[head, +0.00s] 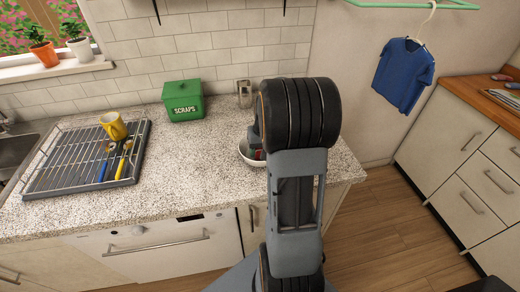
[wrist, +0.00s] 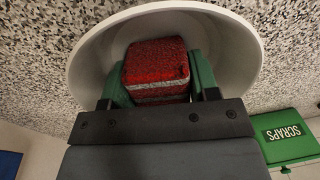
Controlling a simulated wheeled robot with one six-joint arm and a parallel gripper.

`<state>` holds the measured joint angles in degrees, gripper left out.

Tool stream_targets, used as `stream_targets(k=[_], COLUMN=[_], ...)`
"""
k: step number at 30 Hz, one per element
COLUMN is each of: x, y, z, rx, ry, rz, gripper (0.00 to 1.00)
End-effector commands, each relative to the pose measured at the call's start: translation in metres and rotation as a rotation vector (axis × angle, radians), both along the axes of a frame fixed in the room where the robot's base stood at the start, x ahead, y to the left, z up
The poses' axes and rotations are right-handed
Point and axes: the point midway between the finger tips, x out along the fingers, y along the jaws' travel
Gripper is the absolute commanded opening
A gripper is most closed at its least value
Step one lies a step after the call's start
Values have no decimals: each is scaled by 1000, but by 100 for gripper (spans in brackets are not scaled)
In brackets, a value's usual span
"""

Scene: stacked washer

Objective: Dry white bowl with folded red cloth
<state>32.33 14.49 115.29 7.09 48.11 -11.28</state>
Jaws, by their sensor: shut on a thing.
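The white bowl (head: 246,158) stands on the speckled counter in the head view, mostly hidden behind my arm. In the wrist view the bowl (wrist: 226,42) fills the upper middle, its inside facing the camera. The folded red cloth (wrist: 156,62), with a pale stripe, is between the green fingers of my gripper (wrist: 158,78) and lies within the bowl's outline. My gripper is shut on the cloth. I cannot tell whether the cloth touches the bowl's inner wall.
A green SCRAPS bin (head: 183,100) stands at the back of the counter (head: 190,190), left of the bowl. A metal canister (head: 244,93) stands behind the bowl. A dish rack (head: 75,180) with a yellow mug (head: 114,127) and utensils is at left. Counter between rack and bowl is clear.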

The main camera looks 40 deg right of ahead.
Motion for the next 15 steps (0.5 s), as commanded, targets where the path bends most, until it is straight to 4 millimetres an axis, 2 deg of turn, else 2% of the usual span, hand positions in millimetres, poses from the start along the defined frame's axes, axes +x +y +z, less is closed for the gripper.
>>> stream_targets(k=[15], x=[-6], y=[-2], z=[1], rx=[0], ry=[0], rz=[-1], gripper=[36])
